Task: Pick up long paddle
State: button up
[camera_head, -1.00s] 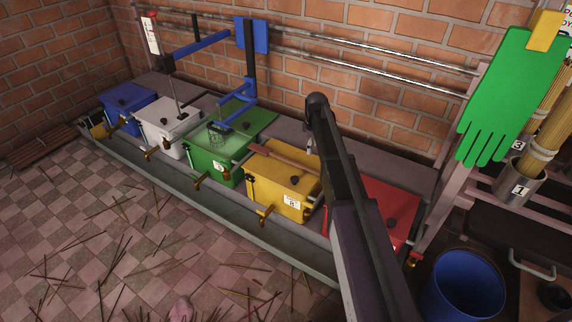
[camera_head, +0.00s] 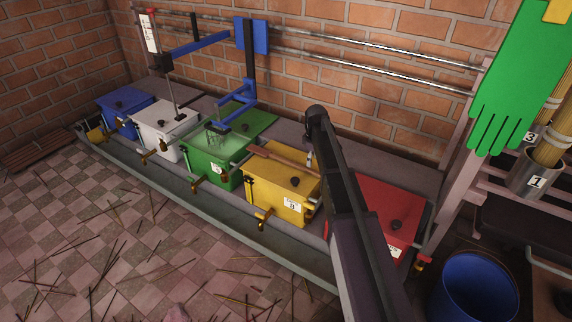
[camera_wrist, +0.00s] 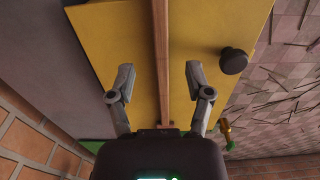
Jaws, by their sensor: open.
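The long paddle, a brown wooden bar (camera_head: 281,158), lies across the lid of the yellow box (camera_head: 279,191). In the wrist view the paddle (camera_wrist: 161,48) runs lengthwise over the yellow lid (camera_wrist: 215,30). My gripper (camera_wrist: 160,76) is open, with one finger on each side of the paddle and a gap on both sides. In the head view my arm hides most of the gripper; only a small pale part (camera_head: 310,158) shows beside the paddle's right end.
A black knob (camera_wrist: 232,61) stands on the yellow lid, right of my fingers. Green (camera_head: 207,160), white (camera_head: 160,129) and blue boxes stand to the left, and a red box (camera_head: 385,205) to the right. A blue bucket (camera_head: 473,290) is at lower right. Sticks litter the tiled floor.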

aim_at(311, 170)
dwell(0.3)
jog(key=shift+w+a+f+b, duration=0.1)
jog(key=shift+a+f+b, duration=0.05)
jog(key=shift+f+b, duration=2.5)
jog(key=shift+r, duration=0.1)
grip_shut()
